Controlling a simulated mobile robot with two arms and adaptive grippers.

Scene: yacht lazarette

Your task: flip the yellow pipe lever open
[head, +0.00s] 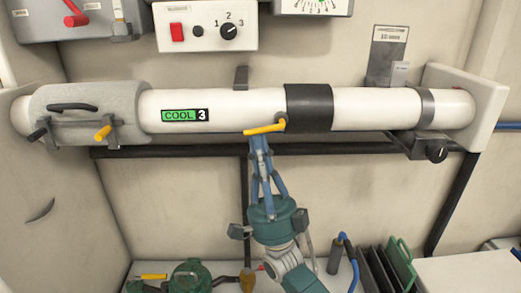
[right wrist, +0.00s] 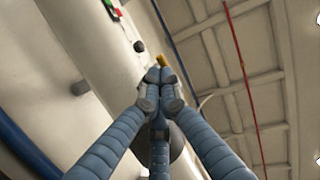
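The yellow pipe lever (head: 265,127) sits low on the front of the white pipe (head: 237,108), beside its black band. It lies nearly along the pipe, pointing left from its pivot. My right gripper (head: 260,140) reaches up from below, with its fingertips together just under the lever. In the right wrist view the shut fingertips (right wrist: 158,76) have a small yellow piece of the lever (right wrist: 161,60) just beyond them. They look very close to it; I cannot tell whether they touch. Nothing shows between the fingers. My left gripper is not in view.
A grey sleeve (head: 125,99) with a black handle and another yellow-tipped lever (head: 103,133) wraps the pipe at left. A control panel (head: 206,27) is above. A dark rail (head: 180,151) runs under the pipe. Below stand a green object (head: 190,275) and a dark rack (head: 385,270).

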